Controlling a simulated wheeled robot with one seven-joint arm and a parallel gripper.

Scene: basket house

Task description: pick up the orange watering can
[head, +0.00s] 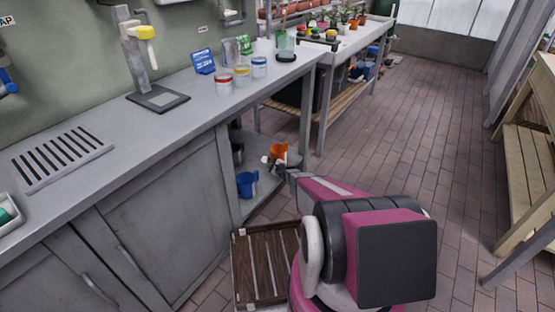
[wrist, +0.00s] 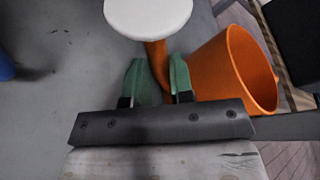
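The orange watering can (head: 279,151) is on the low shelf under the counter in the head view. In the wrist view its orange body (wrist: 236,68) is at the right, with its open top facing lower right. Its white round head (wrist: 148,17) is at the top, on a curved orange spout (wrist: 158,58). My gripper (wrist: 159,72) has its two green fingers on either side of this spout, close against it. Whether they are clamped on it I cannot tell. In the head view the fingertips are largely hidden near the can.
A blue can (head: 247,184) sits on the same shelf (head: 262,200), left of the orange one. The counter (head: 180,122) edge is above, and a table leg (head: 305,112) stands close by. A slatted wooden crate (head: 262,265) is by my base. The tiled floor (head: 400,130) is clear.

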